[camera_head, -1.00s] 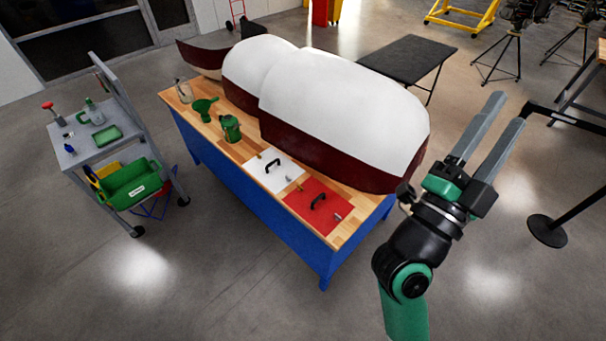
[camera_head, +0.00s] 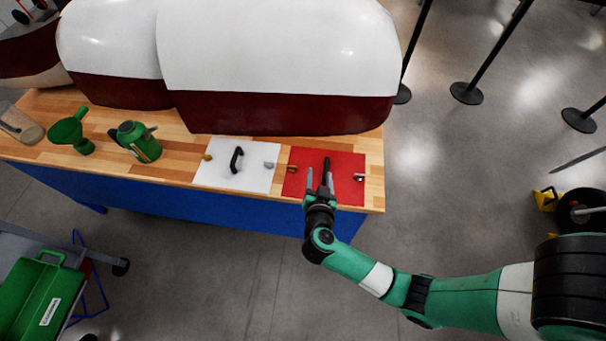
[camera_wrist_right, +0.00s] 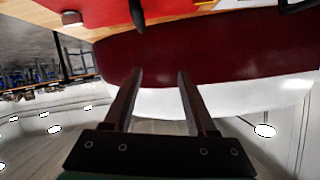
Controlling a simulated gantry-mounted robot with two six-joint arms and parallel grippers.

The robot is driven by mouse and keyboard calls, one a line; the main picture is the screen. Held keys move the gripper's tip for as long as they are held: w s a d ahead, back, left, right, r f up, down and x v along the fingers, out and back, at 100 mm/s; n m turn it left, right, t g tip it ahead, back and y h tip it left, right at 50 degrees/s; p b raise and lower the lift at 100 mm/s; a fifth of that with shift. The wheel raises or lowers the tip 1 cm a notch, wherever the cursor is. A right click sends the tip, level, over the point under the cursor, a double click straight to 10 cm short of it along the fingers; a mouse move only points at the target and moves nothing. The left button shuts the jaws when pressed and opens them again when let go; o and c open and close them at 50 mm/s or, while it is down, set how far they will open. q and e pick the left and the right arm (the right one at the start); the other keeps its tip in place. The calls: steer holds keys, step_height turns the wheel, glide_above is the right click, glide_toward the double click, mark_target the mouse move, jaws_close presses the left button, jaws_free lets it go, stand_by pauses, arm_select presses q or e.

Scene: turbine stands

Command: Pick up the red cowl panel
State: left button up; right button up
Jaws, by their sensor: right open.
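The red cowl panel (camera_head: 345,170) lies flat near the right end of the wooden bench top. Its black handle (camera_head: 326,165) stands up near the panel's middle. In the right wrist view the red panel (camera_wrist_right: 60,10) shows at the top left, with part of its dark handle (camera_wrist_right: 137,12) just beyond the fingers. My right gripper (camera_head: 319,180) is open over the panel's front part, its fingers close to the handle. In the right wrist view the gripper (camera_wrist_right: 158,75) has nothing between its fingers. My left gripper is out of view.
A white panel (camera_head: 215,175) with a black handle lies left of the red one. The large white and dark red cowl (camera_head: 280,60) rises close behind the panels.

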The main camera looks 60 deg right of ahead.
steer(key=b, duration=0.2)
glide_toward(327, 165)
steer(key=shift+v, duration=0.8)
steer(key=shift+s+a+f, duration=0.1)
steer(key=shift+s+f, duration=0.05)
steer(key=shift+f, duration=0.35)
steer(key=shift+w, duration=0.35)
steer(key=b+x, duration=0.3)
steer(key=x, duration=0.2)
steer(key=shift+d+f+b, duration=0.15)
steer(key=shift+d+b, duration=0.15)
steer(key=shift+b, duration=0.1)
steer(key=shift+w+d, duration=0.2)
steer(key=shift+d, duration=0.1)
steer(key=b+x, duration=0.3)
steer(key=x, duration=0.1)
steer(key=shift+d+f+b, duration=0.15)
steer(key=shift+f+b, duration=0.2)
steer(key=shift+w+d, duration=0.2)
steer(key=shift+d, duration=0.1)
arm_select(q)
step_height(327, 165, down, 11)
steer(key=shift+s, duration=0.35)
arm_select(e)
steer(key=shift+r, duration=0.1)
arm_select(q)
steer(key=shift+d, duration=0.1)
arm_select(e)
jaws_close()
